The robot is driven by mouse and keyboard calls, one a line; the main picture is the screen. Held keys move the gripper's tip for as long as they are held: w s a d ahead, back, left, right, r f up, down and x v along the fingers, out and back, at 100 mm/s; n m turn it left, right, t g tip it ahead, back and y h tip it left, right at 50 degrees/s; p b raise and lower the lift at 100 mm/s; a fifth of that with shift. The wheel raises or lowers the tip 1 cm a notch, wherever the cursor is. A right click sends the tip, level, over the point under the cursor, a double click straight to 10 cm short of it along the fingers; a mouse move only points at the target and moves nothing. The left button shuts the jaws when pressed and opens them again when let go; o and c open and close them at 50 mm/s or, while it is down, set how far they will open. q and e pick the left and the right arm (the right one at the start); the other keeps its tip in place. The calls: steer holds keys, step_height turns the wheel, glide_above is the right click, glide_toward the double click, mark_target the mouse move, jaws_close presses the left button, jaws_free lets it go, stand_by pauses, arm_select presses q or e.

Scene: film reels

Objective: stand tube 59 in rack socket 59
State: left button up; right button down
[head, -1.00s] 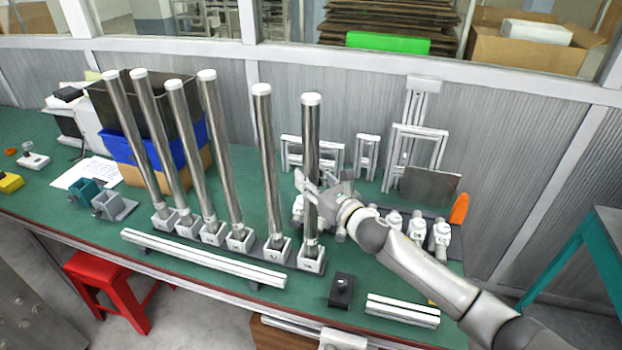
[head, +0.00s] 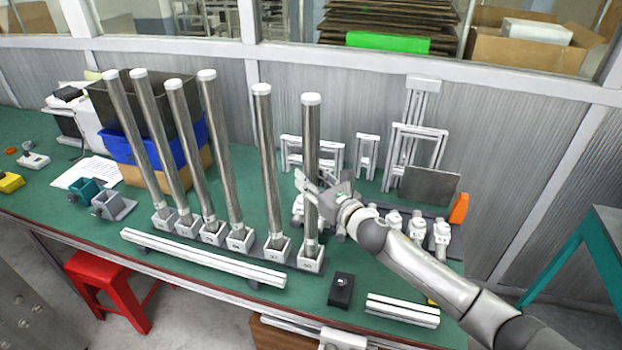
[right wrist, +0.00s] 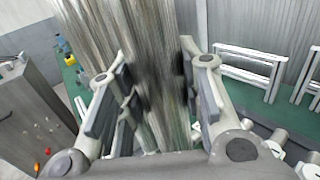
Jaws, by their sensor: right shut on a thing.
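Several tall metal tubes with white caps stand in a row of grey rack sockets on the bench. The rightmost tube (head: 310,135) stands nearly upright, its lower end in the rightmost socket (head: 310,260). Its number and the socket's are too small to read for sure. My right gripper (head: 318,197) is shut around this tube at about its lower middle. In the right wrist view the tube (right wrist: 150,40) fills the space between the fingers (right wrist: 155,95). The neighbouring tube (head: 268,160) stands in its own socket (head: 277,249), apart from the gripper. My left gripper is not in view.
A white-topped rail (head: 200,258) lies in front of the rack. A small black block (head: 341,290) and a short rail (head: 402,310) lie at the front right. Several white fittings (head: 418,229) stand behind my right arm. A blue bin (head: 160,150) stands behind the left tubes.

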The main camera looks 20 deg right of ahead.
steer(key=shift+f+b, duration=0.55)
steer(key=c, duration=1.3)
jaws_free()
steer(key=shift+r, duration=0.1)
steer(key=v, duration=1.1)
